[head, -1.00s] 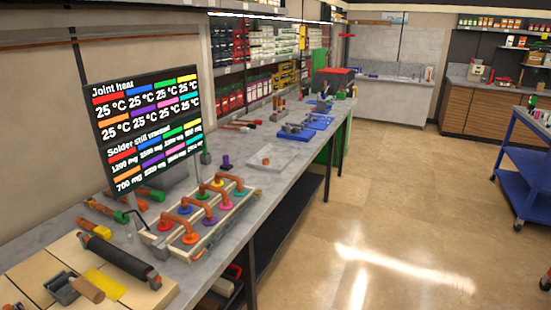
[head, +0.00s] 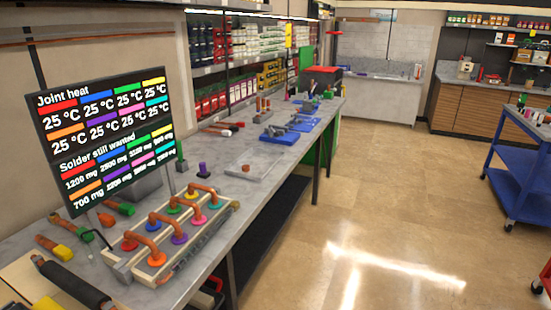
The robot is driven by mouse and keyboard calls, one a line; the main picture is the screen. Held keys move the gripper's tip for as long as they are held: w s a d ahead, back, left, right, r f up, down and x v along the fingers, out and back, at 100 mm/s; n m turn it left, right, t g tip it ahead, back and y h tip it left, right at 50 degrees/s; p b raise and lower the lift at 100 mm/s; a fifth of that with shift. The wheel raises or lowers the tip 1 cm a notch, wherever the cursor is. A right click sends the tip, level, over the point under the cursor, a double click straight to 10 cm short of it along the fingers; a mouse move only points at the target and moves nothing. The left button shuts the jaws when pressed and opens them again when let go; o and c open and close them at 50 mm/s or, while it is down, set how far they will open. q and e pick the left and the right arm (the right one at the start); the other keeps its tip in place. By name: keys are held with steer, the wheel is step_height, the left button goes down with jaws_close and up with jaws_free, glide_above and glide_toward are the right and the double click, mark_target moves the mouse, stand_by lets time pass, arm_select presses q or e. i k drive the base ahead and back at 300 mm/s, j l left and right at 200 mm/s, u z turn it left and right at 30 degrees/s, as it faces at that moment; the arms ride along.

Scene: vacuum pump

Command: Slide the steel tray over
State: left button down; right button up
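A flat grey tray (head: 262,174), which looks like the steel tray, lies on the long workbench (head: 218,221) near the middle of the head view. A small copper-coloured piece (head: 246,168) sits on it. The tray's grey is close to the bench top, so its edges are hard to make out. Neither of my grippers is in view.
Left of the tray stands a purple cylinder (head: 203,169); nearer is a rack of copper pipes on coloured discs (head: 180,238). A display board (head: 105,140) stands behind. Blue mats (head: 278,137) lie farther along. A blue cart (head: 515,185) stands right; the floor between is clear.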

mark_target(261, 161)
steer(key=i+l+u, duration=0.1)
steer(key=i+l, duration=0.25)
steer(key=i+l+u, duration=0.15)
steer(key=i+l, duration=0.15)
steer(key=i+l+u, duration=0.1)
steer(key=i+l, duration=0.2)
steer(key=l, duration=0.2)
steer(key=i+l+u, duration=0.1)
steer(key=i+l, duration=0.15)
steer(key=l, duration=0.2)
